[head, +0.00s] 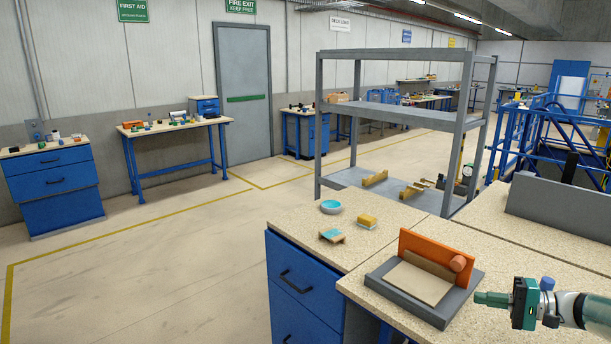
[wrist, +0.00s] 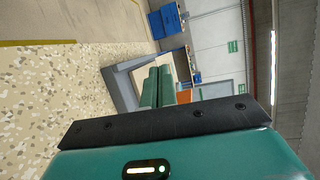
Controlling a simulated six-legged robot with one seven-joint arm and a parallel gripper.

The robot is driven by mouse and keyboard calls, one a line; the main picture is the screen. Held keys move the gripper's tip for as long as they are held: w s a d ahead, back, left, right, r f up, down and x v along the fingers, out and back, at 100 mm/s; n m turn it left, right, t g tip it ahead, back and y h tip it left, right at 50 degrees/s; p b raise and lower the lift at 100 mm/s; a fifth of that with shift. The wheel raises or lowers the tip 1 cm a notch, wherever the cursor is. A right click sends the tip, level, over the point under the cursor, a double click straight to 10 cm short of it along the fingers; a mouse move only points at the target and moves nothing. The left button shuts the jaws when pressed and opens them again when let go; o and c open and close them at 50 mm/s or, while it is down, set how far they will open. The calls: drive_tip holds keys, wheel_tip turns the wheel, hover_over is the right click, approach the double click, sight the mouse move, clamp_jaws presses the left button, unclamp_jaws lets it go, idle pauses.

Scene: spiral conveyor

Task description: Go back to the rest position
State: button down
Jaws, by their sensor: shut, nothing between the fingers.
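My gripper (head: 492,299) is at the lower right of the head view, above the speckled worktop. Its green fingers point left toward a grey tray (head: 452,311) with an orange upright panel (head: 428,252). In the wrist view my gripper's two green fingers (wrist: 157,87) lie side by side with nothing between them. The gripper is shut and apart from the tray. The tray (wrist: 121,88) also shows behind the fingers in the wrist view.
A grey shelf rack (head: 470,100) stands behind. A grey panel (head: 560,213) rises at the right. Floor at left is free.

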drive_tip(key=s+a+r+n+g+h, duration=0.2)
drive_tip(key=s+a+g+h, duration=0.1)
drive_tip(key=a, duration=0.8)
drive_tip(key=s+a+r+n+g+h, duration=0.15)
drive_tip(key=a+g+h, duration=0.25)
drive_tip(key=a, duration=0.7)
drive_tip(key=s+a+r+n+t+h, duration=0.2)
drive_tip(key=s+a+h, duration=0.1)
drive_tip(key=s, duration=0.6)
drive_tip(key=s+a+r+n+t+h, duration=0.2)
drive_tip(key=s+a, duration=0.4)
drive_tip(key=s, duration=0.3)
drive_tip(key=shift+s+h, duration=0.35)
drive_tip(key=shift+h, duration=0.55)
drive_tip(key=shift+d, duration=0.1)
